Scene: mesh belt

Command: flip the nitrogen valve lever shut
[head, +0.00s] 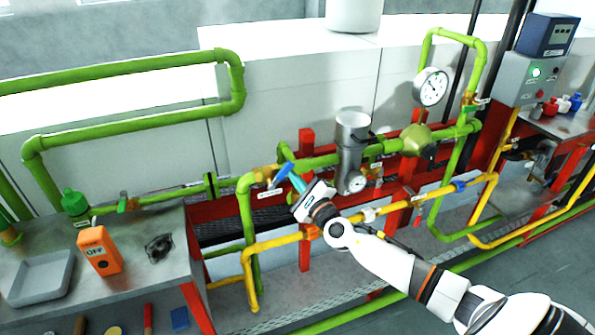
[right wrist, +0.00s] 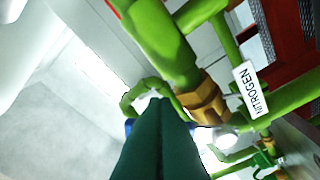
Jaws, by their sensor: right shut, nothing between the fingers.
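The nitrogen valve (head: 264,173) is a brass body on the green pipe, left of centre in the head view. The brass body also shows in the right wrist view (right wrist: 206,101), beside a white NITROGEN label (right wrist: 250,90). My right gripper (head: 296,182) is shut and empty, its teal fingertips right beside the lever. In the right wrist view the fingers (right wrist: 156,130) cover most of the lever; only bits of blue show beside them. I cannot tell whether they touch. My left gripper is not in view.
Green and yellow pipes run on a red frame (head: 306,255) around the valve. A steel cylinder (head: 351,150) and a pressure gauge (head: 431,87) stand to the right. A bench with an orange OFF box (head: 99,250) and a grey tray (head: 40,279) is at left.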

